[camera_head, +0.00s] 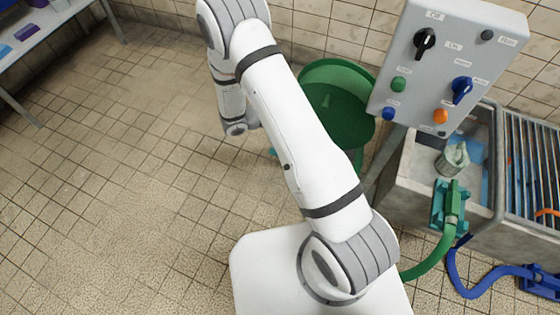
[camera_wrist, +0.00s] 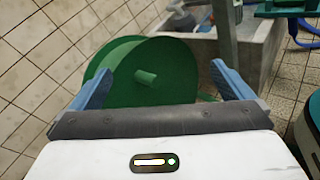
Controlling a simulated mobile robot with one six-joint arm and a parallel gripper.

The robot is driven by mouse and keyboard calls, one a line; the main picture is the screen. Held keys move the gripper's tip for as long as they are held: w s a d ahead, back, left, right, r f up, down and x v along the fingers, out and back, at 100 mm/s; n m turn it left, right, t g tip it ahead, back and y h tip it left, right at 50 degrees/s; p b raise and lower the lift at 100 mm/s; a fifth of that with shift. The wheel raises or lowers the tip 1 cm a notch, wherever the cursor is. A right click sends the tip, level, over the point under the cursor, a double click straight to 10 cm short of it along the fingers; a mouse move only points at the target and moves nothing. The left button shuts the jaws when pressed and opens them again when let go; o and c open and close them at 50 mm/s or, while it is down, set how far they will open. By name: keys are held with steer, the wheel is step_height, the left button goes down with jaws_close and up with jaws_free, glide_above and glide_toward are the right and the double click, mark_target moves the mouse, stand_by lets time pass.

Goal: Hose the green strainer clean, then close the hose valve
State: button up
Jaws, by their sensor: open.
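My gripper (camera_wrist: 161,68) is open and empty, with its two blue fingers spread. In the head view it is mostly hidden behind my arm. A large green round drum (camera_wrist: 140,95) with a short central stub shows beyond and between the fingers; it also shows in the head view (camera_head: 352,120). A pale grey-green pot-like thing (camera_head: 453,160) stands in the stone sink (camera_head: 417,165); I cannot tell if it is the strainer. A green hose (camera_head: 433,258) runs up to a green fitting in a green holder (camera_head: 450,205) at the sink's front. No hose valve is clearly recognisable.
A grey control panel (camera_head: 445,65) with knobs and buttons stands above the sink. A barred rack (camera_head: 530,165) is at the far right. A blue hose (camera_head: 480,288) lies on the floor at the lower right. A shelf (camera_head: 55,40) stands upper left. The tiled floor at left is clear.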

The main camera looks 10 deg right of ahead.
steer(key=a+f+n+t+y+b, duration=0.2)
steer(key=a+f+n+t+b, duration=0.15)
steer(key=f, duration=0.85)
steer(key=a+f+n+t+y+b, duration=0.15)
steer(key=f+n+t+b, duration=0.3)
steer(key=f, duration=0.75)
steer(key=a+f+n+t+y+b, duration=0.25)
steer(key=a+f+n+t, duration=0.2)
steer(key=f, duration=0.75)
steer(key=shift+g+h, duration=0.35)
steer(key=shift+h, duration=0.05)
steer(key=b+x, duration=0.1)
steer(key=x, duration=0.4)
steer(key=b+x, duration=0.1)
steer(key=x, duration=0.2)
steer(key=shift+d+r+b, duration=0.2)
steer(key=shift+r+b, duration=0.1)
steer(key=shift+c, duration=0.3)
steer(key=c, duration=0.5)
steer(key=shift+a, duration=0.25)
steer(key=shift+c, duration=0.3)
steer(key=shift+w+d+n, duration=0.1)
steer(key=shift+n, duration=0.15)
